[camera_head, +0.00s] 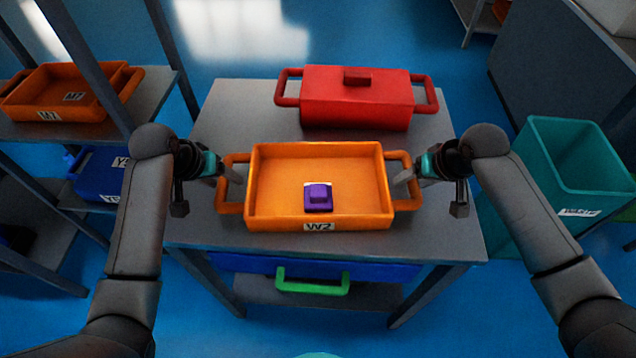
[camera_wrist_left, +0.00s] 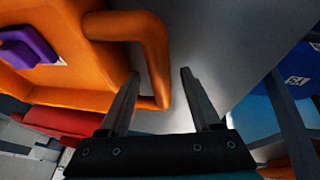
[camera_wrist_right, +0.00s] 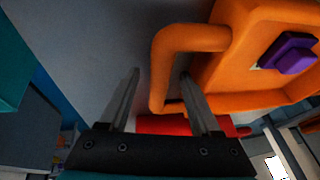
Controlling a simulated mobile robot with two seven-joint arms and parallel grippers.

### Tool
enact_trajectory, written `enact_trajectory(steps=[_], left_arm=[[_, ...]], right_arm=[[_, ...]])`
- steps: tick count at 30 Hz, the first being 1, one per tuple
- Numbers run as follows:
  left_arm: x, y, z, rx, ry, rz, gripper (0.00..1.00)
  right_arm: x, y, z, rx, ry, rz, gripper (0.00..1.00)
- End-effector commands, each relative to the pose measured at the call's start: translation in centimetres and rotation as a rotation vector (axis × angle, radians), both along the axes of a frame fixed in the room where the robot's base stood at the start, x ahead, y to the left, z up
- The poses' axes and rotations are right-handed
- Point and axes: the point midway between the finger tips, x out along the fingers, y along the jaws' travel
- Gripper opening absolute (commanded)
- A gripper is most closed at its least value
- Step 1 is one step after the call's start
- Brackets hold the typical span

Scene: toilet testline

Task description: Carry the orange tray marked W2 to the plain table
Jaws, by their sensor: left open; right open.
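The orange tray marked W2 (camera_head: 268,222) sits level on a grey table (camera_head: 222,122), with a small purple block (camera_head: 318,197) inside. Its loop handles face left and right. My left gripper (camera_head: 232,175) is open at the left handle (camera_wrist_left: 157,55), whose outer bar shows between the two fingers in the left wrist view. My right gripper (camera_head: 403,177) is open at the right handle (camera_wrist_right: 162,75), whose bar also shows between the fingers. I cannot tell whether any finger touches a handle. No table is identifiable as the plain table.
A red lidded box (camera_head: 356,105) with side handles stands right behind the tray. A blue container with a green handle (camera_head: 312,286) is under the table. A teal bin (camera_head: 545,170) stands at the right. A shelf at the left holds an orange tray (camera_head: 62,92) and blue bins (camera_head: 98,172).

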Motion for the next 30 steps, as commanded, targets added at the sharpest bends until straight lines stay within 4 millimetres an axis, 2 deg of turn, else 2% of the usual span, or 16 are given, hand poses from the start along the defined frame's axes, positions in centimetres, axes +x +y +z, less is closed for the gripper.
enact_trajectory(steps=[6, 16, 30], left_arm=[[0.51, -0.27, -1.14, -0.001, 0.000, 0.000, 0.64], [0.56, -0.27, -1.24, -0.001, -0.001, 0.000, 0.64], [0.55, -0.24, -1.23, 0.000, -0.001, 0.000, 0.12]], right_arm=[[0.51, 0.26, -1.11, 0.000, -0.001, 0.001, 0.64], [0.56, 0.28, -1.24, 0.000, -0.001, 0.001, 0.64], [0.54, 0.27, -1.24, 0.000, -0.001, 0.001, 0.12]])
